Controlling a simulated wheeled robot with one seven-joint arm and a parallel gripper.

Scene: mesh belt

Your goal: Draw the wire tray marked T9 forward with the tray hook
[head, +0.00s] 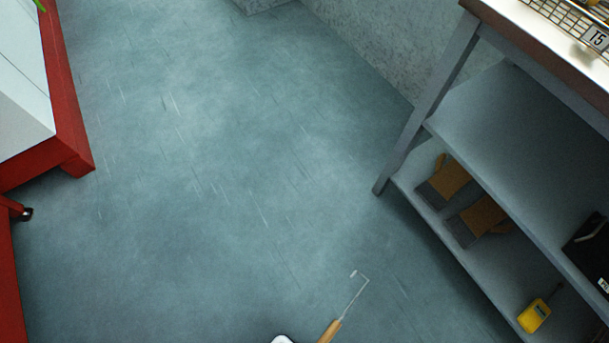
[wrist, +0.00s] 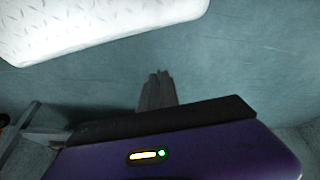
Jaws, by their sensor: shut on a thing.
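The tray hook shows at the bottom edge of the head view. It has a wooden handle (head: 329,332) and a thin metal rod (head: 352,299) with a bent tip, over open floor. My gripper (wrist: 158,76) shows in the wrist view with its dark fingers close together. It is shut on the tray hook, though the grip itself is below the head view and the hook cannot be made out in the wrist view. The tray marked T9 is not in view. Only a wire tray marked T5 (head: 568,22) shows, at the top right.
A workbench (head: 541,53) with lower shelves stands at the right. Its shelves hold work gloves (head: 477,219), a yellow device (head: 534,315) and a black case (head: 590,250). A red-and-white unit (head: 70,130) stands at the left. The floor (head: 220,190) between is clear.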

